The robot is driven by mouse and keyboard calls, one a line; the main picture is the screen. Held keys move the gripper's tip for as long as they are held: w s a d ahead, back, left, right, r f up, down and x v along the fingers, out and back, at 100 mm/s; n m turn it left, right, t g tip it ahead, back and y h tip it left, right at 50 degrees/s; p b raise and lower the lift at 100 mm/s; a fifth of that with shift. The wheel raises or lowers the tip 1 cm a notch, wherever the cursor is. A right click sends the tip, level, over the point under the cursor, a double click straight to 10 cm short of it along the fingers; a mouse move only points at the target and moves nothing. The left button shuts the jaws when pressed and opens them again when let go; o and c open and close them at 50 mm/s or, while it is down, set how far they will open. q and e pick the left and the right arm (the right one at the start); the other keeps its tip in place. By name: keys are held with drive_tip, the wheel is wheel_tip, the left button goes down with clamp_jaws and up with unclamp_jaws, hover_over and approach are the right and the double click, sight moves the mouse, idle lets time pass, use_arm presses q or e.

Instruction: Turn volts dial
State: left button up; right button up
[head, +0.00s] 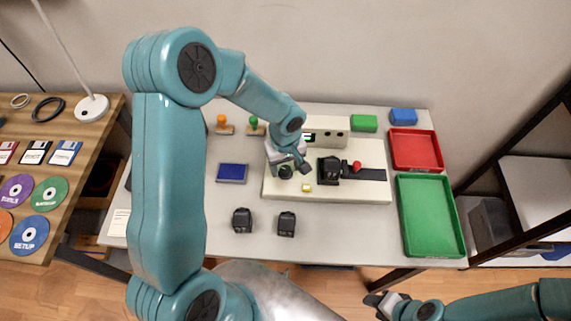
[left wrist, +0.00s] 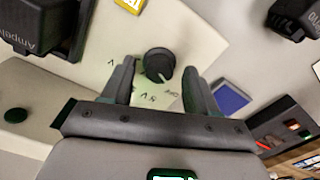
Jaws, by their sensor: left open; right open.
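The volts dial is a round black knob with a white pointer line, seen in the left wrist view (left wrist: 158,62). It sits on a pale panel (left wrist: 105,45) with printed marks around it, among them V and what looks like OFF. My left gripper (left wrist: 158,75) is open, with one finger on each side of the knob; whether they touch it I cannot tell. In the head view my left gripper (head: 288,167) is over the left part of the panel (head: 350,190), and the knob is mostly hidden there. My right gripper (head: 378,305) is open and empty, low in front of the table.
A black device (head: 328,171) and a red knob (head: 357,166) stand on the panel, with a small yellow block (head: 307,188). Red (head: 415,165) and green (head: 403,225) trays lie right. A blue pad (head: 232,173) lies left. Two black devices (head: 242,220) (head: 287,224) stand in front.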

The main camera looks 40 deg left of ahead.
use_arm(q)
drive_tip(key=shift+f, duration=0.3)
drive_tip(key=c, duration=1)
drive_tip(key=shift+c, duration=0.2)
